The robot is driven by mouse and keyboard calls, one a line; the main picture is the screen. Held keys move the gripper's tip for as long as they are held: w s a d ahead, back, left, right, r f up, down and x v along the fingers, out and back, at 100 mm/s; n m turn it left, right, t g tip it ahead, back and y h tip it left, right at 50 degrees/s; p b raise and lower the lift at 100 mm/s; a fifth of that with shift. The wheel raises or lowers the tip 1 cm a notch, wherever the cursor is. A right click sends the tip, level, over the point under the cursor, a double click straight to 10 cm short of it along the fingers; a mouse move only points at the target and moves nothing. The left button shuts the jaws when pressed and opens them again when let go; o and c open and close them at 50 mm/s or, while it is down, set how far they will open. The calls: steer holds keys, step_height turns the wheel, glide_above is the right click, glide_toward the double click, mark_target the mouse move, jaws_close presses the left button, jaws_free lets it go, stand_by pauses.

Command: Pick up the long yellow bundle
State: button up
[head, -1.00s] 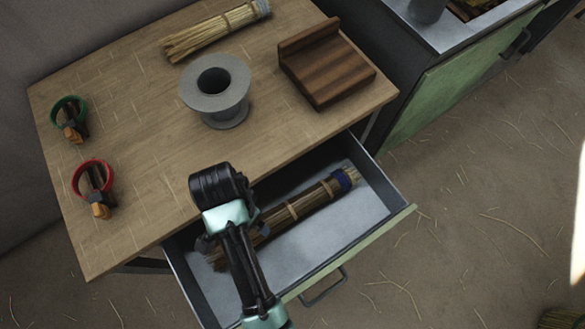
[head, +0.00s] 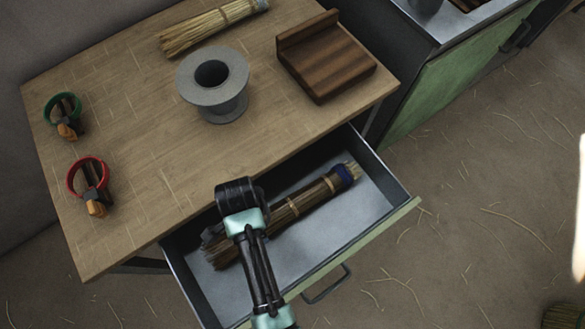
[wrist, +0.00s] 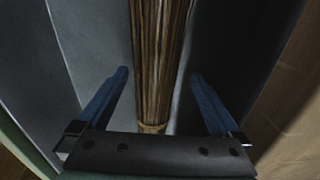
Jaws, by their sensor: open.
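A long yellow-brown straw bundle (head: 298,205) with a blue-wrapped end and paler bands lies in the open drawer (head: 372,192). Part of it is hidden under my arm in the head view. In the wrist view, the bundle (wrist: 160,60) runs away between the two blue fingers of my gripper (wrist: 159,74). The fingers are open, with a gap on each side of the bundle. I cannot tell how far above it they are. A paler yellow straw bundle (head: 208,28) lies on the table at the back.
The wooden table (head: 150,160) holds a grey spool (head: 213,95), a brown wooden block (head: 325,60), a green-ringed tool (head: 65,115) and a red-ringed tool (head: 90,185). The drawer's walls are close around the gripper. A green cabinet (head: 455,90) stands at right.

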steer(key=f, duration=0.3)
steer(key=f+b, duration=0.1)
steer(key=shift+s+f, duration=0.2)
steer(key=shift+s, duration=0.15)
steer(key=shift+c, duration=0.3)
steer(key=c, duration=1.4)
